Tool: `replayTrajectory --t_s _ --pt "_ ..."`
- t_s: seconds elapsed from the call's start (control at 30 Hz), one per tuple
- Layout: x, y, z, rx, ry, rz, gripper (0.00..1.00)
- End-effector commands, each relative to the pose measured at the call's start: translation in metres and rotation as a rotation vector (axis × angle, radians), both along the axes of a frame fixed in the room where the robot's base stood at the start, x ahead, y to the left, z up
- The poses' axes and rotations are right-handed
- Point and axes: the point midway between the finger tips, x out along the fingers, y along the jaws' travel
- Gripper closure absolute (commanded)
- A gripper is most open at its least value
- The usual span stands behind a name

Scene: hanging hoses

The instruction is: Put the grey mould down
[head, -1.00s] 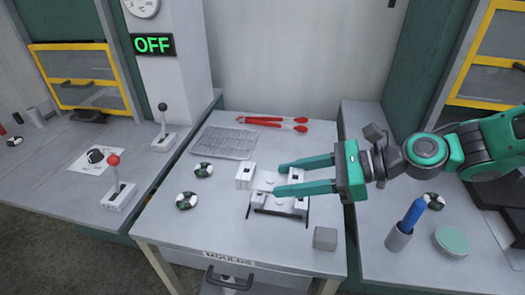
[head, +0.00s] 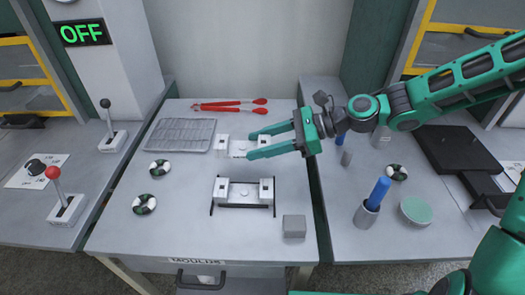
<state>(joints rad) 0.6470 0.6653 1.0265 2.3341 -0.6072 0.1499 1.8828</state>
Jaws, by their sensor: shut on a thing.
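The grey mould (head: 221,144), a pale flat piece with raised end blocks, is between the fingers of my gripper (head: 252,146). My gripper reaches in from the right and is shut on it. The fingers hide part of the mould. It is over the back middle of the moulds table (head: 190,235), right of the wire rack. I cannot tell whether it touches the table top. A similar pale mould (head: 243,195) sits in a black frame nearer the front.
A wire rack (head: 180,135) lies left of my gripper, with red tongs (head: 229,105) behind. Two black-and-white rings (head: 159,168) lie on the left. A grey cube (head: 294,226) stands at the front right. A blue-handled tool in a cup (head: 367,218) stands on the right bench.

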Motion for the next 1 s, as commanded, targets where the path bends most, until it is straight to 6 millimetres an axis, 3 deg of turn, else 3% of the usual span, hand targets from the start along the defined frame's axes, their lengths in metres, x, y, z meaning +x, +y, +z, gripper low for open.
replayTrajectory --t_s 0.1,0.3,0.47,0.7,1.0 --pt "0.017 0.0 -0.01 0.004 0.001 0.001 0.92" --pt "0.03 -0.001 -0.018 0.002 -0.001 0.002 0.92" --pt "0.031 -0.002 -0.027 0.003 0.001 0.001 0.92" --pt "0.03 -0.001 -0.055 0.003 0.002 0.001 0.92" --pt "0.03 -0.002 -0.058 0.001 -0.002 0.001 0.92"
